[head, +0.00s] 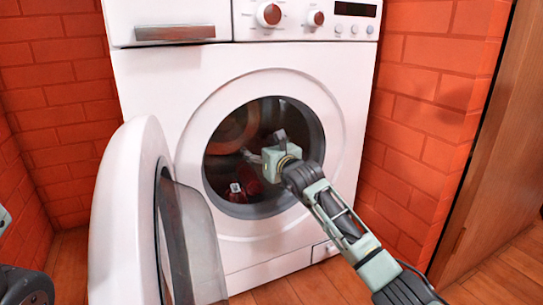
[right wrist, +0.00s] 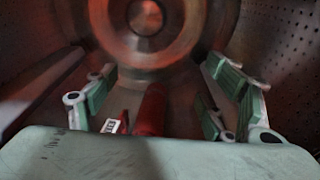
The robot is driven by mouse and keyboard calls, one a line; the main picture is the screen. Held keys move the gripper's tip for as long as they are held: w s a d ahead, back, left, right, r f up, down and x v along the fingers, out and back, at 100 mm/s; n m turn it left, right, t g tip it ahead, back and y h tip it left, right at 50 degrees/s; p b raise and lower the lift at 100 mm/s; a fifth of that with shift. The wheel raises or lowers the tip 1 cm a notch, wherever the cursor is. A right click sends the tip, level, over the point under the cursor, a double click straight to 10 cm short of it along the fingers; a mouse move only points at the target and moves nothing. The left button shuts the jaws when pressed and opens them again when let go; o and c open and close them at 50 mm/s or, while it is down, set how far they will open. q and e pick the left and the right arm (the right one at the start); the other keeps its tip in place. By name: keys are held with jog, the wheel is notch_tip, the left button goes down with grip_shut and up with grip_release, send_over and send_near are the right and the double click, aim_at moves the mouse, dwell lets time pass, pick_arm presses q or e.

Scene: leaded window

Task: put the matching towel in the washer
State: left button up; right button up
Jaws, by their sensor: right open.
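The white washer (head: 160,85) stands ahead with its round door (head: 125,215) swung open to the left. My right gripper (head: 254,157) reaches through the opening into the drum (head: 233,130). Its fingers are spread apart in the right wrist view (right wrist: 162,95), and nothing is gripped. A dark red item (head: 248,178), perhaps the towel, with a white label lies low in the drum, just below the gripper. In the right wrist view the red item (right wrist: 150,112) shows between the fingers, partly hidden by the gripper's palm. My left gripper is not in view.
Red brick walls (head: 425,120) flank the washer closely on both sides. A wooden panel (head: 490,170) stands at the right. The open door takes up the room at front left. Wooden floor (head: 285,290) shows in front.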

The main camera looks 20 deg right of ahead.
jog(key=v, duration=0.6)
jog(key=shift+s, duration=0.25)
jog(key=shift+d, duration=0.1)
